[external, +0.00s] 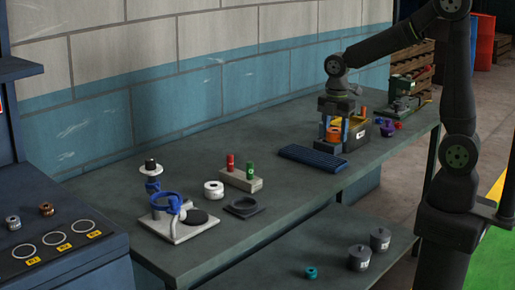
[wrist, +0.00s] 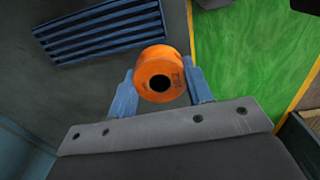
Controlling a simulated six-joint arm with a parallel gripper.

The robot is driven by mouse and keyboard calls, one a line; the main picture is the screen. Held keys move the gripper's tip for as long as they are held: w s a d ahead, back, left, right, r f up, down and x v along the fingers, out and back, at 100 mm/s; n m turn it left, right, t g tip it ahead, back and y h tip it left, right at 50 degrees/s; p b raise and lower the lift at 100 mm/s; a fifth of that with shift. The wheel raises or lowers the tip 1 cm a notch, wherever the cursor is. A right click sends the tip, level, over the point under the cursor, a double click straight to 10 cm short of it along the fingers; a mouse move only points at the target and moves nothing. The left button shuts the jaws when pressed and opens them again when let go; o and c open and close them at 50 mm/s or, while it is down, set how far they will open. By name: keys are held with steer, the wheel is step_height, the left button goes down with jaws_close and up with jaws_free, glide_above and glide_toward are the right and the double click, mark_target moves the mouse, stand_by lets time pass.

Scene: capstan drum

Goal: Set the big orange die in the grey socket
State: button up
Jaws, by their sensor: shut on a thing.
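The big orange die (wrist: 160,75) is a short cylinder with a dark centre hole and a small marking. My gripper (wrist: 158,88) is shut on it, one blue finger at each side. In the external view my gripper (external: 333,132) is at the right part of the bench, close to a dark box, and a bit of orange shows between its fingers. The grey socket (external: 247,207) seems to be the low dark square piece with a round recess near the bench's front edge. It looks empty and is well to the left of my gripper.
A blue slatted mat (external: 313,158) lies between my gripper and the socket. A block with red and green pegs (external: 240,180), a white ring (external: 213,189) and a blue clamp fixture (external: 170,207) stand near the socket. The dark box (external: 355,132) is beside my gripper.

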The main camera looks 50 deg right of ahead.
steer(key=w+a+r+n, duration=0.15)
steer(key=w+a, duration=0.25)
steer(key=a, duration=0.8)
steer(key=w+a+r+n, duration=0.1)
steer(key=w+a+n, duration=0.25)
steer(key=a, duration=0.85)
steer(key=shift+m, duration=0.4)
steer(key=a+f, duration=0.2)
steer(key=a, duration=0.1)
steer(key=s+a+f, duration=0.1)
steer(key=a+f, duration=0.1)
steer(key=a, duration=0.2)
steer(key=s+a+f, duration=0.1)
steer(key=a+f, duration=0.1)
steer(key=a, duration=0.2)
steer(key=shift+s+f, duration=0.2)
steer(key=shift+f, duration=0.1)
steer(key=shift+s+a+f, duration=0.1)
steer(key=shift+a+f, duration=0.15)
steer(key=shift+a, duration=0.05)
steer(key=shift+f, duration=1.95)
steer(key=shift+f, duration=0.45)
